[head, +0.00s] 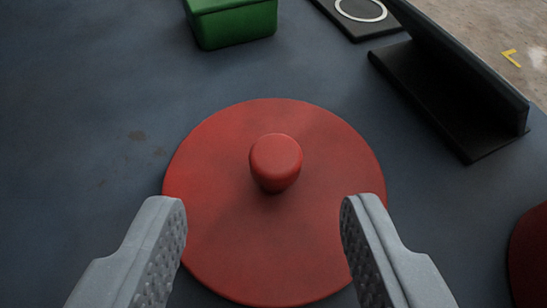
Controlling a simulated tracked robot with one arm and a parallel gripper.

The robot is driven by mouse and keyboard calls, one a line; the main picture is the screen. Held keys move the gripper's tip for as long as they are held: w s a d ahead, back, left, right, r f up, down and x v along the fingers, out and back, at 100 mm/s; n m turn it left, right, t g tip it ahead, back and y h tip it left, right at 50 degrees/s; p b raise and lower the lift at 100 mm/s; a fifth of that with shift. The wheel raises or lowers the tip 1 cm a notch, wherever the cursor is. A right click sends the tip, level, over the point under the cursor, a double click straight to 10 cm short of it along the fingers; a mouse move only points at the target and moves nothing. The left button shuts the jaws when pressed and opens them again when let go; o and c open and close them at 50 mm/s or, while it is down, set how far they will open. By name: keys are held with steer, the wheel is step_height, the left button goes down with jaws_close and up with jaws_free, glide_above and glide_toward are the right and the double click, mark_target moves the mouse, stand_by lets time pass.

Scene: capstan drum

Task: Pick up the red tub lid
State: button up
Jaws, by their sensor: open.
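The red tub lid (222,149) is a flat round disc with a round knob (275,162) standing up at its middle. It lies in the centre of the head view on a dark blue-grey surface. My gripper (263,215) is open and empty. Its two grey ridged fingers reach in from the bottom, one on each side, overlapping the lid's left and right edges in the picture. The knob shows between and a little beyond the fingertips. I cannot tell how high the fingers are above the lid.
A green box (232,26) stands at the top. A black plate with a white ring (360,9) lies at the top right, near a black angled bracket (455,80). A dark red round thing (530,258) is cut off at the right edge. The surface left of the lid is clear.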

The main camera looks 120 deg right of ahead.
mark_target(275, 162)
steer(key=shift+s+p+x, duration=0.1)
steer(key=shift+p+x, duration=0.15)
steer(key=shift+x, duration=1.05)
steer(key=shift+s+p+x, duration=0.15)
steer(key=shift+p+x, duration=0.1)
steer(key=shift+x, duration=1.05)
steer(key=shift+a, duration=0.15)
jaws_close()
